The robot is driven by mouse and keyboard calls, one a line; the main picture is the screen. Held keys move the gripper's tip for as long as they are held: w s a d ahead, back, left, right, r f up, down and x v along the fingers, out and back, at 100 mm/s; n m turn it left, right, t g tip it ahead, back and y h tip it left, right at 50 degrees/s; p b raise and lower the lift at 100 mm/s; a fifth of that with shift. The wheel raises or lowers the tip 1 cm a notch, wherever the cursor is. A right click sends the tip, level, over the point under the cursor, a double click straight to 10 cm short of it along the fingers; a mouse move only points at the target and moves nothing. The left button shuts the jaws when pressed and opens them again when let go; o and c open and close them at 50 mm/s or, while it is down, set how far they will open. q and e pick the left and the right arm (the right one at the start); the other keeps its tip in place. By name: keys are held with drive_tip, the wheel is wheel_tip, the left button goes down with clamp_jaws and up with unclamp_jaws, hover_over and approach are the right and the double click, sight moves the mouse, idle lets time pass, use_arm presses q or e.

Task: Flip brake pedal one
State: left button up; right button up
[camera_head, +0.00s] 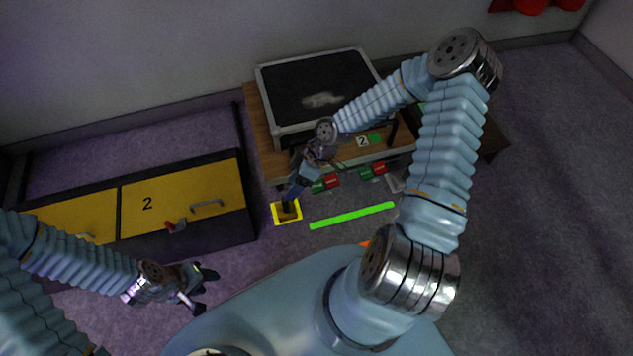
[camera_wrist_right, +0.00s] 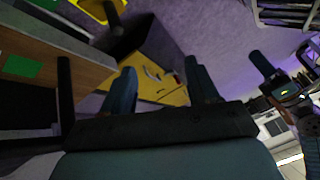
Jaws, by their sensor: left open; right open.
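I cannot tell for sure which part is brake pedal one. A dark upright post (camera_head: 392,131) stands on the wooden table beside a "2" label (camera_head: 362,141) and a green square (camera_head: 376,138). A similar dark post (camera_wrist_right: 65,90) shows in the right wrist view near a green patch (camera_wrist_right: 22,66). My right gripper (camera_head: 292,190) reaches down in front of the table's left part, above a yellow-framed square (camera_head: 287,218). Its open fingers (camera_wrist_right: 160,88) hold nothing visible. My left gripper (camera_head: 198,288) is open and empty in front of the yellow-lidded box.
The yellow-lidded box (camera_head: 215,180) marked "2" has a handle and a red latch (camera_head: 175,226). A black-topped case (camera_head: 310,90) lies on the table (camera_head: 262,130). A green strip (camera_head: 352,215) lies on open floor.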

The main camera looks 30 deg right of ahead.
sight(316, 186)
drive_tip(key=w+d+n+h+b, duration=0.15)
drive_tip(key=d+n, duration=0.35)
drive_tip(key=d, duration=1)
drive_tip(key=shift+h, duration=0.45)
drive_tip(key=x, duration=0.4)
drive_tip(key=b+x, duration=0.1)
drive_tip(key=x, duration=0.4)
drive_tip(key=w+b+x, duration=0.1)
drive_tip(key=x, duration=0.3)
drive_tip(key=shift+a+f, duration=0.1)
drive_tip(key=shift+a, duration=0.25)
